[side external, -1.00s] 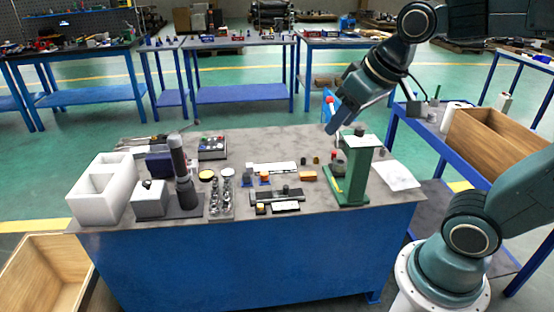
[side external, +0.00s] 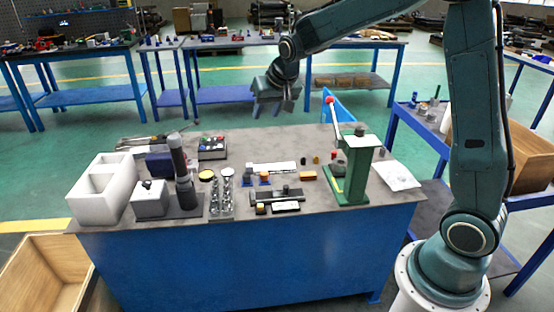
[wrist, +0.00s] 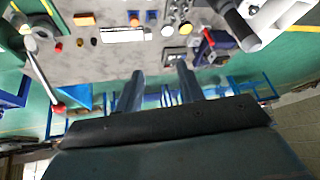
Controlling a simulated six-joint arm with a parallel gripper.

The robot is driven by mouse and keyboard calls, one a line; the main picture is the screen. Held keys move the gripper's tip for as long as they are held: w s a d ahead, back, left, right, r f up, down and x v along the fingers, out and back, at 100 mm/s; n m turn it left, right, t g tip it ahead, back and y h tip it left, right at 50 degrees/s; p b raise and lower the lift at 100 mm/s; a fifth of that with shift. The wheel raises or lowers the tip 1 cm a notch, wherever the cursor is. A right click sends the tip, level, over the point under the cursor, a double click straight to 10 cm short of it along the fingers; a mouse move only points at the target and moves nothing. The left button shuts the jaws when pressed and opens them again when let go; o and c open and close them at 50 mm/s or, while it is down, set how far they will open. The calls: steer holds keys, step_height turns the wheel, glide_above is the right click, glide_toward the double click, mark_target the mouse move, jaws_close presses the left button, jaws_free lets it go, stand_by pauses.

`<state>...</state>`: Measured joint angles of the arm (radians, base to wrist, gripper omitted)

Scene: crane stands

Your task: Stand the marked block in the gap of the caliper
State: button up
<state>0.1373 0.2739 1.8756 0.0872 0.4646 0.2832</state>
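My gripper (side external: 271,104) hangs above and behind the far edge of the workbench, well clear of everything on it. In the wrist view its two fingers (wrist: 160,72) stand apart with nothing between them. A dark, long tool with a raised knob (side external: 280,194), possibly the caliper, lies near the bench's front middle; I cannot make out its gap. I cannot tell which block is marked.
A green press (side external: 356,170) with a red-ball lever (side external: 329,100) stands at the bench's right. A white plate (side external: 272,167) lies behind the blocks. A dark upright cylinder (side external: 180,165) and white bins (side external: 103,190) stand left. The bench's far middle (side external: 262,142) is clear.

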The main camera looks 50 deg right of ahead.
steer(key=w+d+f+m, duration=0.2)
steer(key=w+d+f, duration=0.3)
steer(key=w+f, duration=0.4)
steer(key=m+h, duration=0.1)
glide_toward(250, 165)
steer(key=v, duration=0.4)
steer(key=shift+s+a+r, duration=0.1)
steer(key=shift+s+a, duration=0.05)
steer(key=shift+s, duration=0.05)
steer(key=shift+x, duration=4.3)
steer(key=shift+x, duration=2.55)
